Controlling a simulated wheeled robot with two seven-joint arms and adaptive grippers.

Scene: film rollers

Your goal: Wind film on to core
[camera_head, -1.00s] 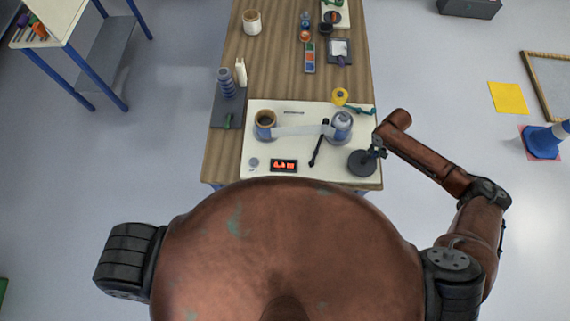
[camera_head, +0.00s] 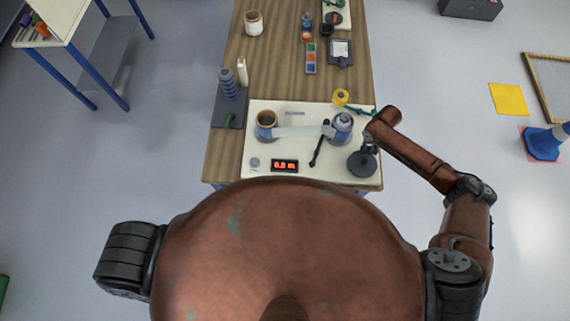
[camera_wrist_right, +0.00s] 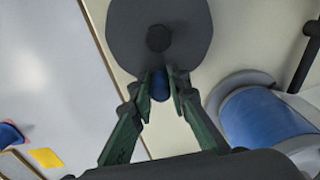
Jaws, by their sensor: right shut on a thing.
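A pale film strip (camera_head: 298,132) spans between a left roller with a brown top (camera_head: 266,119) and a right blue-grey roller (camera_head: 342,122) on a cream board (camera_head: 258,160). A blue roller also shows in the right wrist view (camera_wrist_right: 262,122). A dark round crank disc (camera_head: 362,164) stands at the board's right front; it fills the top of the wrist view (camera_wrist_right: 190,35). My right gripper (camera_head: 369,143) is at the disc's far edge. In the wrist view its green fingers (camera_wrist_right: 160,88) are shut on the crank's blue knob (camera_wrist_right: 160,85). My left gripper is out of view.
A red display reading about 0.5 m (camera_head: 285,166) and a black stick (camera_head: 319,145) are on the board. A yellow item (camera_head: 341,97) is at its back right. A dark tray (camera_head: 229,108) with a ribbed blue-grey stack stands to the left.

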